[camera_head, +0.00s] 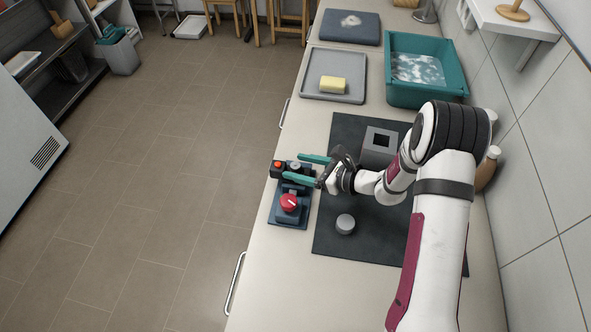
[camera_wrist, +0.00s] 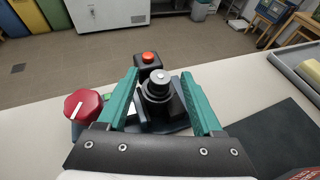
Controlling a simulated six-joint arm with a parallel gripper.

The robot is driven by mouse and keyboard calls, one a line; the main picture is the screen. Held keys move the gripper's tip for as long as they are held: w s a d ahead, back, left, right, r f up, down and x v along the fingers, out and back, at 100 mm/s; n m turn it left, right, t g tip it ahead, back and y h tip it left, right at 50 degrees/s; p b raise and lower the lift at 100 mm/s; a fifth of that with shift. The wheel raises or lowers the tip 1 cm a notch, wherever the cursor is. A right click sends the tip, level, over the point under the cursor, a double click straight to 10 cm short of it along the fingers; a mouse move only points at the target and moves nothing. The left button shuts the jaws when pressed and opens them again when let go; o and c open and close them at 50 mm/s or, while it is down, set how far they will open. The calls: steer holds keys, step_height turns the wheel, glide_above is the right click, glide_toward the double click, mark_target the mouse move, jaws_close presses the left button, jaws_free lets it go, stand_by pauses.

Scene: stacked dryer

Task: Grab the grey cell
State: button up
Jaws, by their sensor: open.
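A grey-topped cylinder, which looks like the grey cell (camera_wrist: 159,77), stands upright in a dark round collar in the wrist view. It shows small in the head view (camera_head: 295,165), beside the orange-red button. My gripper (camera_head: 301,167) is open, with its teal fingers pointing left over the bench's front edge. In the wrist view the fingers of my gripper (camera_wrist: 164,82) lie on either side of the cylinder, with gaps visible. I cannot tell how deep the fingertips reach past it. The lower part of the cylinder is hidden by the collar.
A red knob (camera_head: 289,202) on a blue base sits just nearer, beside the button box (camera_head: 278,167). A short grey cylinder (camera_head: 345,225) and a grey block with a square opening (camera_head: 379,146) stand on the dark mat (camera_head: 338,140). A tray (camera_head: 350,97) and teal basin (camera_head: 400,98) are farther back.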

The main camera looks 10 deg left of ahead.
jaws_close()
stand_by(0.4)
